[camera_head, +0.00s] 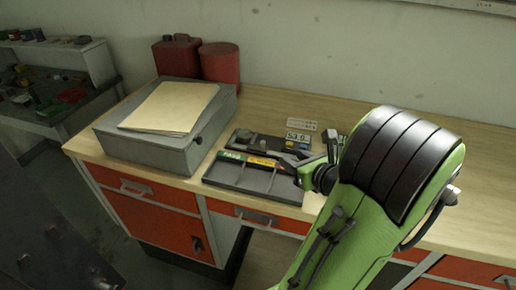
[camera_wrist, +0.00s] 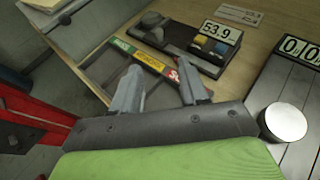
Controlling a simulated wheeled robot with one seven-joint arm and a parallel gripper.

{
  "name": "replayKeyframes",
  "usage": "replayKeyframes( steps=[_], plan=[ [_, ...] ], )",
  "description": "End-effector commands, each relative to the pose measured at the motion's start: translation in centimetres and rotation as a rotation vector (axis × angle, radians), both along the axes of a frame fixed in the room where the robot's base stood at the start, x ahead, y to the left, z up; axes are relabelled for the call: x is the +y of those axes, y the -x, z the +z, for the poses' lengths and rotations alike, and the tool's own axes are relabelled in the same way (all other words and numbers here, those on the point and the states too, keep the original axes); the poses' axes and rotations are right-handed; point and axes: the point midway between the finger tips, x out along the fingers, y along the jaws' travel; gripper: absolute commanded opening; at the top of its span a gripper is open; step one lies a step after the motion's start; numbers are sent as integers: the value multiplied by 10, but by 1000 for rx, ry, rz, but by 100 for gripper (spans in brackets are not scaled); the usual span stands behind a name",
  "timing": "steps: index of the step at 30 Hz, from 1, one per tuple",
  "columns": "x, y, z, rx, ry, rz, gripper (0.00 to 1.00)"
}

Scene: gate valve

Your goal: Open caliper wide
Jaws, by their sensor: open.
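I cannot make out a caliper for certain in either view. A dark gauge-like device (camera_head: 268,145) with a small numeric display lies on the wooden bench. In the wrist view this device (camera_wrist: 190,46) shows "53.9", with blue and yellow buttons below and a rounded dark part at its left. My gripper (camera_wrist: 159,84) is open, its two grey fingers apart with nothing between them. It is above the tray side of the device, not touching it. In the head view my gripper (camera_head: 288,170) is partly hidden by my green arm.
A divided grey tray (camera_head: 232,178) has green, yellow and red labels. A second display unit (camera_wrist: 300,48) with a slatted surface and a round metal disc (camera_wrist: 286,122) stands right. A grey box (camera_head: 160,146) with a folder and red containers (camera_head: 220,64) are left. Red drawers (camera_head: 147,193) are below.

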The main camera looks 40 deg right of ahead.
Motion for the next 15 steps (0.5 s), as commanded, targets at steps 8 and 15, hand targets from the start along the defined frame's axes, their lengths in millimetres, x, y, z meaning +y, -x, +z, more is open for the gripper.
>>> replayKeyframes(
  steps=[8, 15],
  plan=[
    [-14, -56, -22, 7, 1, 15, 44],
    [-30, -107, -44, 6, 5, 13, 44]
  ],
)
